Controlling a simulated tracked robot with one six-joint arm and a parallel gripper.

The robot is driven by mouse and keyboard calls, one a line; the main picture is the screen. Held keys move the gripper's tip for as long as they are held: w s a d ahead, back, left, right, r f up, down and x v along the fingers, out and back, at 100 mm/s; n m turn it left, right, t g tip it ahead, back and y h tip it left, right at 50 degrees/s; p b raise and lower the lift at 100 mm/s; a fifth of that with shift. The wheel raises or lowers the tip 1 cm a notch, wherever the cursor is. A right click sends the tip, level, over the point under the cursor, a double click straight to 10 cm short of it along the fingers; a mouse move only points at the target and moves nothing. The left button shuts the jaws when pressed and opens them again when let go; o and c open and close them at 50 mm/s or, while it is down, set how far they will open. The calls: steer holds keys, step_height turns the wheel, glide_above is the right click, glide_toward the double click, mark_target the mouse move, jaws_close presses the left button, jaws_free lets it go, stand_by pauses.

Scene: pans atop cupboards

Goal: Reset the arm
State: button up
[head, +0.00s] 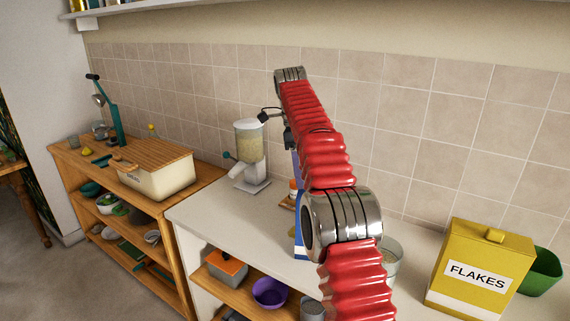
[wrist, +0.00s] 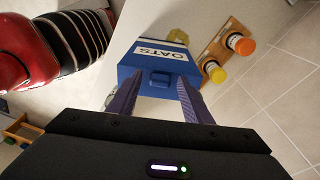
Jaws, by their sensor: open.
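My gripper (wrist: 160,77) is open, with its two dark purple fingers apart in the wrist view. A blue box labelled OATS (wrist: 150,62) stands ahead of the fingers, which overlap its lower edges in the picture. I cannot tell whether they touch it. No object is seen held. In the head view my red ribbed arm rises over the counter and bends near the tiled wall. It hides most of my gripper and most of the blue OATS box (head: 299,240).
The white counter (head: 215,215) holds a cereal dispenser (head: 249,155) at the left and a yellow FLAKES box (head: 478,270) at the right. A green container (head: 541,272) is beside it. A wooden-lidded bread bin (head: 155,175) sits on the left cupboard. A shelf (head: 180,8) runs above.

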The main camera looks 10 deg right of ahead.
steer(key=shift+s+d+r, duration=0.2)
steer(key=shift+d, duration=0.1)
steer(key=shift+s+d+r+n, duration=0.25)
steer(key=shift+s+d+r, duration=0.15)
steer(key=shift+s+d, duration=0.15)
steer(key=shift+s+d+r+n, duration=0.25)
steer(key=shift+s+d+r, duration=0.15)
steer(key=shift+d, duration=0.2)
steer(key=s+r+n, duration=0.1)
steer(key=s+a+r+n, duration=0.1)
steer(key=s, duration=0.1)
steer(key=shift+s+a+r+n+t, duration=0.1)
steer(key=shift+r+n+t, duration=0.3)
steer(key=s+a+r+n+t, duration=0.1)
steer(key=s+a+n, duration=0.1)
steer(key=s+n, duration=0.3)
steer(key=s+a+r+n+t, duration=0.1)
steer(key=s+a+r+n, duration=0.1)
steer(key=s, duration=0.6)
steer(key=s+a+f+n+t, duration=0.1)
steer(key=s+f+n, duration=0.4)
steer(key=s, duration=0.6)
steer(key=s+a+f+n+t+y, duration=0.1)
steer(key=s+a+f+n+t, duration=0.1)
steer(key=s+f+n, duration=0.4)
steer(key=s+f, duration=0.3)
steer(key=s, duration=0.2)
steer(key=shift+a+n, duration=0.3)
steer(key=shift+a, duration=0.1)
steer(key=shift+s+f, duration=0.1)
